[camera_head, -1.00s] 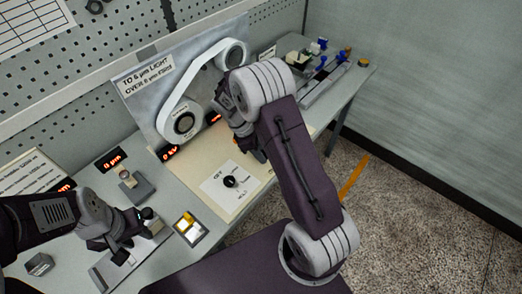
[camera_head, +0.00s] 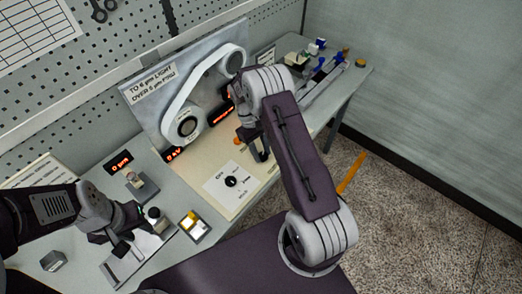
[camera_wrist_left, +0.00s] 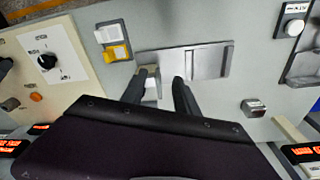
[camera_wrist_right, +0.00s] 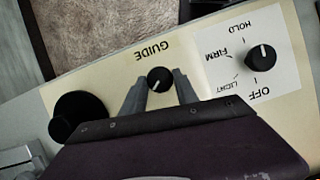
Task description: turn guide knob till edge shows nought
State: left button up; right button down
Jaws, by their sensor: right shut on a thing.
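The black guide knob (camera_wrist_right: 159,79), labelled GUIDE, shows on the cream panel (camera_wrist_right: 115,75) in the right wrist view. My right gripper (camera_wrist_right: 160,86) is shut on this knob, a finger on either side. In the head view my right gripper (camera_head: 261,150) is over the panel's far right part and the knob is hidden. Red lit displays stand by the belt machine: one (camera_head: 221,110) is too small to read, another (camera_head: 172,153) seems to show 0 kV. A further display (camera_head: 119,162) reads 0 µm. My left gripper (camera_wrist_left: 163,85) is open above a metal plate (camera_wrist_left: 205,62).
A dial (camera_wrist_right: 260,57) marked OFF, LIGHT, FIRM and HOLD sits beside the guide knob. A large black knob (camera_wrist_right: 77,115) is on its other side. Blue-ended tools (camera_head: 325,65) lie far right.

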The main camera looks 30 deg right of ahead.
jog(key=shift+w+d+r+m+y, duration=0.1)
jog(key=shift+m+y, duration=0.2)
jog(key=shift+m, duration=0.3)
jog(key=c, duration=0.9)
grip_release()
jog(key=shift+c, duration=0.2)
jog(key=b+v, duration=0.1)
jog(key=v, duration=0.8)
